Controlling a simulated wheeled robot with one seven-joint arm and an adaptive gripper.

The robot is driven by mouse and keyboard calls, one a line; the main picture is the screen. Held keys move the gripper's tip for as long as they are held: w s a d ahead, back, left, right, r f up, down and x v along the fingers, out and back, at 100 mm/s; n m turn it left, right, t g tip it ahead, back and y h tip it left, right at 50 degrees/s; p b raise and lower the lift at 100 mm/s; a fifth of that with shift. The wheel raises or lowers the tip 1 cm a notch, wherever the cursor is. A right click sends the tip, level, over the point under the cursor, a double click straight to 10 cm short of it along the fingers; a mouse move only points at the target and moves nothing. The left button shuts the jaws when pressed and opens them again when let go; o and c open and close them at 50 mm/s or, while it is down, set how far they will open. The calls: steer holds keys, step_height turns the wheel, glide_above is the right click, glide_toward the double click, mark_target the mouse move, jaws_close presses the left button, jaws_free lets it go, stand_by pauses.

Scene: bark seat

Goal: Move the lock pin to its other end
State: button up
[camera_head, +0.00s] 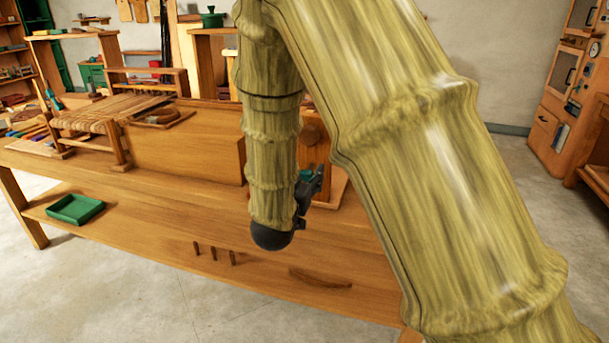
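My gripper (315,186) shows only as a small dark part behind the wrist end of my arm. It is close to an upright wooden fixture (318,150) at the back of the bench. A teal piece shows beside my gripper, and I cannot tell what it belongs to. My arm covers much of the fixture. I cannot make out a lock pin for certain; it may be hidden behind my arm. Whether my gripper is open, shut or holding something does not show.
The wooden bench (165,225) carries a woven-seat stool (112,112), a green tray (75,209), several short dark pegs (213,253) and a curved bark-like strip (320,279). A large wooden panel (185,145) stands left of my arm. The bench's front middle is mostly clear.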

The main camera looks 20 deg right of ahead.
steer(key=v, duration=0.7)
steer(key=shift+s, duration=0.25)
steer(key=shift+a, duration=0.1)
steer(key=s+f+n+g+y, duration=0.2)
steer(key=s+f, duration=0.1)
steer(key=f, duration=0.7)
steer(key=s+f+n+g+y, duration=0.1)
steer(key=s+f+g+y, duration=0.2)
steer(key=f, duration=0.8)
steer(key=s+f+n+y, duration=0.2)
steer(key=s+f, duration=0.2)
steer(key=f, duration=0.6)
steer(key=s+f+n+g+y, duration=0.15)
steer(key=s+f+g, duration=0.25)
steer(key=s+f, duration=0.55)
steer(key=s+f+g+y, duration=0.1)
steer(key=s+f+g, duration=0.25)
steer(key=s, duration=0.65)
steer(key=s+f+g+y, duration=0.2)
steer(key=s+f, duration=0.3)
steer(key=s, duration=0.4)
step_height(320, 180, up, 18)
steer(key=p, duration=1.7)
steer(key=shift+s+a+f+n+p, duration=0.2)
steer(key=shift+a+n+p, duration=0.1)
steer(key=shift+n, duration=0.15)
steer(key=shift+t, duration=0.25)
